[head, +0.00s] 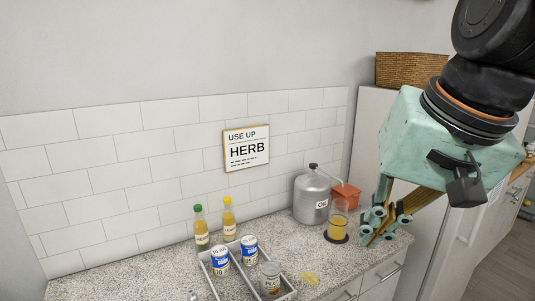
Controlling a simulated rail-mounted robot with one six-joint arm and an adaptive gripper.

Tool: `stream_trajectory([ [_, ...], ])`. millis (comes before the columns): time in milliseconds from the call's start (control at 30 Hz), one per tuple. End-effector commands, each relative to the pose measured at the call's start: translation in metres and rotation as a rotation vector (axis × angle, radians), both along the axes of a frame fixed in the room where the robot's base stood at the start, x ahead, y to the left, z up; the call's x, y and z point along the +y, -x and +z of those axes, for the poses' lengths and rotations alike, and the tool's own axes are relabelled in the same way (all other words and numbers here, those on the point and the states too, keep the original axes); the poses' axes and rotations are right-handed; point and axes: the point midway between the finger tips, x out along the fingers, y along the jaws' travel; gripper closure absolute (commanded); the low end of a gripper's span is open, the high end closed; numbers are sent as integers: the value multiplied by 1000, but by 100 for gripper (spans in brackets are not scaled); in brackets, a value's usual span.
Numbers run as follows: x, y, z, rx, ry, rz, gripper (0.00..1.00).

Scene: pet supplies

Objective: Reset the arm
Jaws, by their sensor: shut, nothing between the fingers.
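My arm comes in from the upper right of the head view, with a pale green gripper body and dark joints. My gripper (374,238) points down and is shut with nothing in it. It appears over the right end of the speckled counter (130,285), in front of the fridge-like pale cabinet. In the picture its fingertips are just right of a glass of amber drink (338,222) on a dark coaster. I cannot tell the exact gap between them.
A grey divided tray (207,279) holds blue-and-white cans (220,263) and a jar (270,279). Two bottles (202,232) stand behind it. A metal canister (311,197) and an orange-red container (346,194) stand near the glass. The counter's left part is clear.

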Motion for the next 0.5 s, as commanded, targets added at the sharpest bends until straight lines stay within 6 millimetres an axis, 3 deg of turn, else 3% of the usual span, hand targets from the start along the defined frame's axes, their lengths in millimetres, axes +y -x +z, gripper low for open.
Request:
stream_trajectory([
  [500,-29,108,-51,28,171,185,100],
])
